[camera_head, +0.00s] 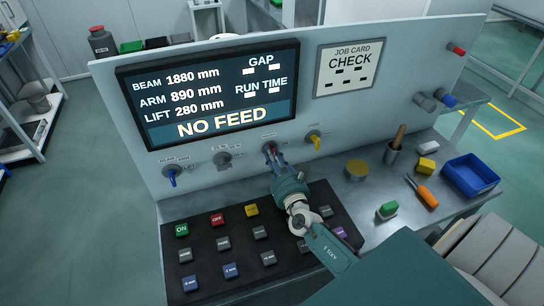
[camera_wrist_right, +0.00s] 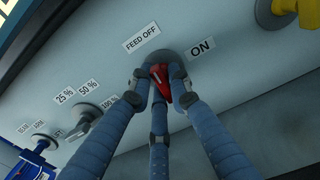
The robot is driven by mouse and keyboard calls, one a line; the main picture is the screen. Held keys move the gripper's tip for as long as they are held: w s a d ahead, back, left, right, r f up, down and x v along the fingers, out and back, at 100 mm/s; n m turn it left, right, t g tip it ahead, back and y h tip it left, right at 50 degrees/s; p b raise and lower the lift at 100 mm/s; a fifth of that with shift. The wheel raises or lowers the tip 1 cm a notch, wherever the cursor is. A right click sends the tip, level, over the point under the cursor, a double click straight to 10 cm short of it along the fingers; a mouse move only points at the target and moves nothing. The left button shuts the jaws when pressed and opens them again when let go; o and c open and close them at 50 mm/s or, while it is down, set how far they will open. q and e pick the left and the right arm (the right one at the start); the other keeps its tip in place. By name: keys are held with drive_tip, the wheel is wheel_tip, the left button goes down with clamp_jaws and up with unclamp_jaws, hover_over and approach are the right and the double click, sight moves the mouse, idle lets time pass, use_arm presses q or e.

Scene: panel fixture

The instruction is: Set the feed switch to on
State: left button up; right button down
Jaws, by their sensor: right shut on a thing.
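The feed switch is a red knob (camera_wrist_right: 160,76) on the sloped panel, between a FEED OFF label (camera_wrist_right: 141,37) at its left and an ON label (camera_wrist_right: 202,47) at its right. Its pointing direction is hard to tell behind the fingers. My right gripper (camera_head: 273,156) reaches up to the panel, and its blue fingers (camera_wrist_right: 163,90) are shut around the red knob. In the head view the fingers mostly hide the knob. The display (camera_head: 215,98) above reads NO FEED. My left gripper is not in view.
A blue knob (camera_head: 171,178), a grey selector (camera_head: 222,158) and a yellow knob (camera_head: 314,136) share the panel row. Below is a black keypad (camera_head: 205,258) with several coloured buttons. A blue tray (camera_head: 470,174) and an orange-handled tool (camera_head: 423,193) lie on the bench at right.

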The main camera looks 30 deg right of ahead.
drive_tip(key=m+b, duration=0.3)
drive_tip(key=m, duration=0.1)
drive_tip(key=shift+f, duration=0.2)
drive_tip(key=m+b, duration=0.2)
drive_tip(key=m, duration=0.3)
drive_tip(key=shift+d+r+b, duration=0.1)
drive_tip(key=shift+r+b, duration=0.05)
drive_tip(key=shift+b, duration=0.25)
drive_tip(key=m+b, duration=0.1)
drive_tip(key=m, duration=0.3)
drive_tip(key=shift+d+r+m+b, duration=0.15)
drive_tip(key=shift+m+b, duration=0.2)
drive_tip(key=shift+m, duration=1.65)
drive_tip(key=c, duration=1.7)
unclamp_jaws()
drive_tip(key=shift+o, duration=0.2)
drive_tip(key=shift+s, duration=0.1)
